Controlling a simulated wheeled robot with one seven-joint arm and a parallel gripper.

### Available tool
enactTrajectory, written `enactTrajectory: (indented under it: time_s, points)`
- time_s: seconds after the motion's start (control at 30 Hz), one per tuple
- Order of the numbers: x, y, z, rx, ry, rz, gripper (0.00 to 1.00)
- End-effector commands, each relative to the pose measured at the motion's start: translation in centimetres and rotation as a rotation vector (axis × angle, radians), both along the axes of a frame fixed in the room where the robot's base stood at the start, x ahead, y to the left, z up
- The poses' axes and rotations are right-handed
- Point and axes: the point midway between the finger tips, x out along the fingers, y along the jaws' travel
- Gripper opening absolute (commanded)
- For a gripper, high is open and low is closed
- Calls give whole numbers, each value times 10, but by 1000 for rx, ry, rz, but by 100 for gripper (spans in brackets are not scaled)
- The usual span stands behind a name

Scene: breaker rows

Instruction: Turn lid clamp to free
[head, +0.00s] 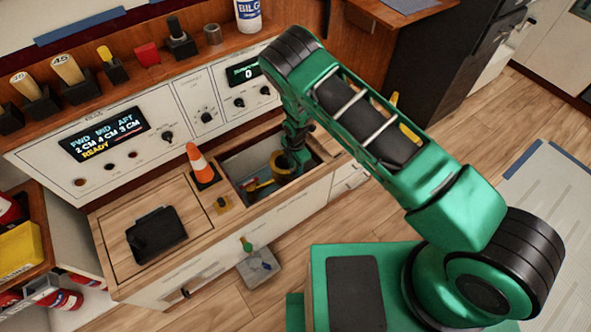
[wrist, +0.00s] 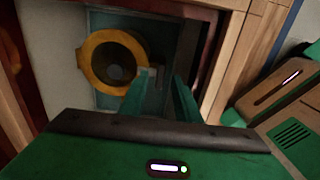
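An open well (head: 240,165) is set in the wooden counter, and my gripper reaches down into its right end. In the wrist view my gripper (wrist: 166,85) shows two green fingers with a gap between them and nothing seen held. A yellow ring (wrist: 112,62) with a dark centre lies left of the fingertips, apart from them as far as I can tell. In the head view a yellow round part (head: 282,165) sits in the well beside my gripper.
A black lid-like piece (head: 156,232) lies on the wooden panel at left. A control panel (head: 105,140) with lit displays runs behind. The well's walls are close around my gripper.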

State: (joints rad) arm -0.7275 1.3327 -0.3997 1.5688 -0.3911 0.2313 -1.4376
Motion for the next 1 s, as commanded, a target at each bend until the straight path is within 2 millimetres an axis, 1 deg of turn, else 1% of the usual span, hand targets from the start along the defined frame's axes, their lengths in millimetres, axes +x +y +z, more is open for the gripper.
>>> enactTrajectory:
  time_s: [0.1,0.2,0.5,0.57,0.6,0.63,1.0]
  points:
    - [-1,0,-11,-1,1,2,30]
    - [0,1,-15,1,-1,2,30]
    - [0,1,-16,1,-1,1,30]
    - [0,1,-16,1,-1,1,15]
    - [0,1,-16,1,-1,1,6]
    - [0,1,-16,1,-1,1,0]
    - [0,1,-16,2,-1,-29,0]
